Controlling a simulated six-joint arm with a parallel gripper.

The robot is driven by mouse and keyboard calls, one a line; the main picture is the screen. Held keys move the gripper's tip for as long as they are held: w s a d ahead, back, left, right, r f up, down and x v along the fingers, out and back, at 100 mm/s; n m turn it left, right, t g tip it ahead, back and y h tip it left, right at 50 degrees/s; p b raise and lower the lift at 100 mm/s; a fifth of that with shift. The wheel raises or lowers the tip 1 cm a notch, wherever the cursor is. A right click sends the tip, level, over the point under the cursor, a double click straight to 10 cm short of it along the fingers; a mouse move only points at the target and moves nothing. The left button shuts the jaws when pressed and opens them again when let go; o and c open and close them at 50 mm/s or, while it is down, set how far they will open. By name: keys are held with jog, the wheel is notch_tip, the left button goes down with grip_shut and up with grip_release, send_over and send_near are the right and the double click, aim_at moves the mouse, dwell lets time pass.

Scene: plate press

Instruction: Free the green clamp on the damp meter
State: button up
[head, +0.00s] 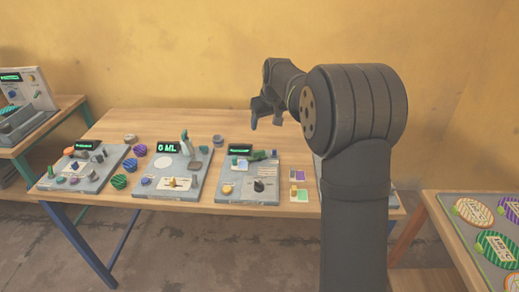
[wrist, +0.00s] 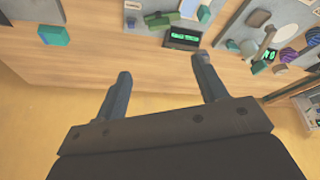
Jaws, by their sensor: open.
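My gripper (head: 266,119) is open and empty, high over the back part of the table. In the wrist view its two fingers (wrist: 163,68) stand wide apart with bare table between them. A grey panel (head: 235,198) with a small green display stands right of the table's middle. A dark green clamp-like part (head: 259,155) lies along its back edge, beside the display. In the wrist view this green part (wrist: 174,20) shows ahead of the fingers, apart from them. I cannot read a meter name, and I cannot tell whether the clamp is closed.
A panel reading ML (head: 145,190) with an upright green-and-white part stands to the left. Another panel (head: 98,183) is farther left. Striped round pieces (head: 119,181) lie between them. The wooden table (head: 130,118) is bare at the back left.

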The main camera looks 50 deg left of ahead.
jog(key=m, duration=0.1)
send_near(259, 151)
jog(key=x, duration=0.9)
jog(key=shift+w+a+r, duration=0.15)
jog(key=shift+a, duration=0.05)
jog(key=shift+c, duration=0.3)
jog(key=c, duration=0.9)
